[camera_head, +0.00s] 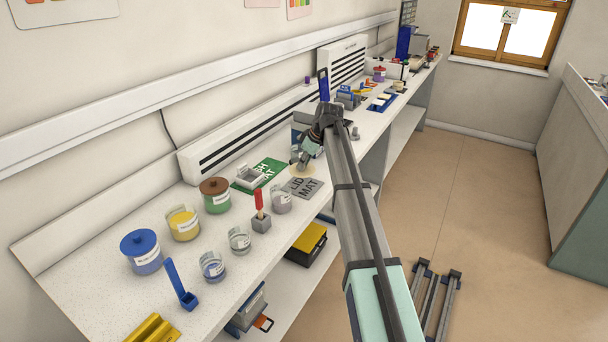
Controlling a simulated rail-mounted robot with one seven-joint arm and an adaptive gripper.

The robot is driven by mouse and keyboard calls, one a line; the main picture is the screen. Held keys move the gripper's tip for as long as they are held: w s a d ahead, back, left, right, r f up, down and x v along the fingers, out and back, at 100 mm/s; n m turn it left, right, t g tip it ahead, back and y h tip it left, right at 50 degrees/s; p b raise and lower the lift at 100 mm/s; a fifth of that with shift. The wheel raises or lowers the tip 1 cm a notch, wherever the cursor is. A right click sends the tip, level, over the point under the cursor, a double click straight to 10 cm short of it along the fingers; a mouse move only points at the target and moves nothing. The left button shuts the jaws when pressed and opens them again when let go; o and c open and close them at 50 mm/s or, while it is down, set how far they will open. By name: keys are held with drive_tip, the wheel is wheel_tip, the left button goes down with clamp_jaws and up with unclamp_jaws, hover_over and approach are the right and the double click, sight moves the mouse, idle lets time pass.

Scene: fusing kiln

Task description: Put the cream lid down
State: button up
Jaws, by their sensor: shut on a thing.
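My gripper (302,160) is shut on the cream lid (311,168), a pale disc partly hidden behind the fingers. The lid is just beyond the far edge of the grey mat (302,188) lettered "LID MAT". I cannot tell from this view whether the lid touches the bench or hangs a little above it. The grey mat is bare. A glass jar with yellow contents (183,223) stands to the left and looks lidless.
A blue-lidded jar (141,250) and a brown-lidded green jar (215,195) stand along the bench. A small block with a red-handled tool (260,215) and a glass (281,200) stand near the grey mat. A green mat (268,170) lies behind, holding a grey-white item.

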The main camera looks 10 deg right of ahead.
sight(307, 172)
drive_tip(key=shift+f+p, duration=0.55)
drive_tip(key=shift+f, duration=2.5)
drive_tip(key=shift+f, duration=0.2)
drive_tip(key=o, duration=0.8)
drive_tip(key=shift+r, duration=0.1)
drive_tip(key=shift+r, duration=0.2)
drive_tip(key=b+v, duration=0.2)
drive_tip(key=v, duration=1)
drive_tip(key=shift+f, duration=0.1)
